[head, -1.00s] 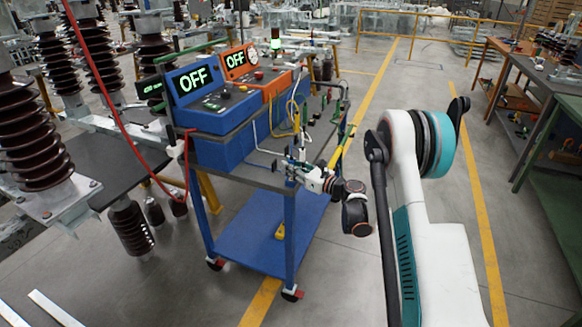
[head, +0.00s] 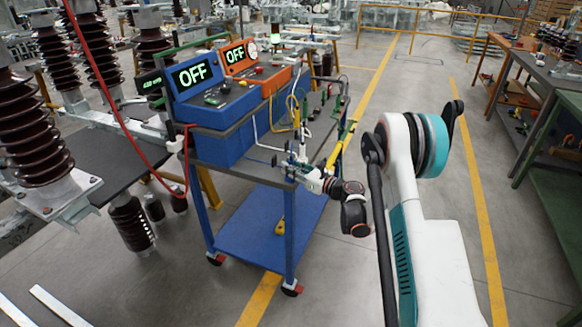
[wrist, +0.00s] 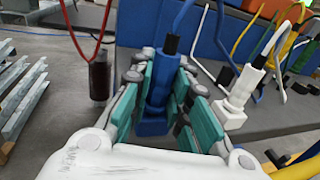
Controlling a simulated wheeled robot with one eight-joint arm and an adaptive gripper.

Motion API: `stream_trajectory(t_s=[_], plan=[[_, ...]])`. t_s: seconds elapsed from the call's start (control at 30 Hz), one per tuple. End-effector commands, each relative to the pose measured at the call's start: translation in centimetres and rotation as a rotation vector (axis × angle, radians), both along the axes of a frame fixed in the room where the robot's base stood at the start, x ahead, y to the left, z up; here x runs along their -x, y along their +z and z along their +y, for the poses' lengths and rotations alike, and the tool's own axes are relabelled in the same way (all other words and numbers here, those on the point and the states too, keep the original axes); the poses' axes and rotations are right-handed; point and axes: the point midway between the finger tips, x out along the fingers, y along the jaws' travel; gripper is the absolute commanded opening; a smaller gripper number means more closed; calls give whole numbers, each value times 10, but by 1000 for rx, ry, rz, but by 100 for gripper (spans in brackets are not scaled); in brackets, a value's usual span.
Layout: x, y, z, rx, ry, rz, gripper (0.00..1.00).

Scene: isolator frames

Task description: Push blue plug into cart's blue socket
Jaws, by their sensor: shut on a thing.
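The blue plug (wrist: 157,82) is between the green-padded fingers of my gripper (wrist: 163,88) in the wrist view. The gripper is shut on it, and a blue cable rises from its black collar. In the head view my gripper (head: 292,165) is at the front right corner of the cart's top, where the plug is too small to make out. The cart (head: 277,225) has blue legs and a blue lower shelf. I cannot pick out its blue socket in either view; a blue panel stands behind the plug in the wrist view.
A white plug (wrist: 238,92) stands close to the right of my fingers, with yellow and green cables beyond. A blue console (head: 205,90) and an orange console (head: 250,73), both showing OFF, sit on the cart. A red cable (head: 110,105) hangs at left.

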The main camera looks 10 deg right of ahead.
Motion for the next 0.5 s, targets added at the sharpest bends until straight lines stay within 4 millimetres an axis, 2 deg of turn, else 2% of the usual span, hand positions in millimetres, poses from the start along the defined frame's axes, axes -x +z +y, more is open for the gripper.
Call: stream_trajectory(t_s=[0.03,0.07,0.13,0.5], plan=[[0,-1,0,0,0,0,0],[0,-1,0,0,0,0,24],[0,-1,0,0,0,0,40],[1,-1,-1,0,0,0,40]])
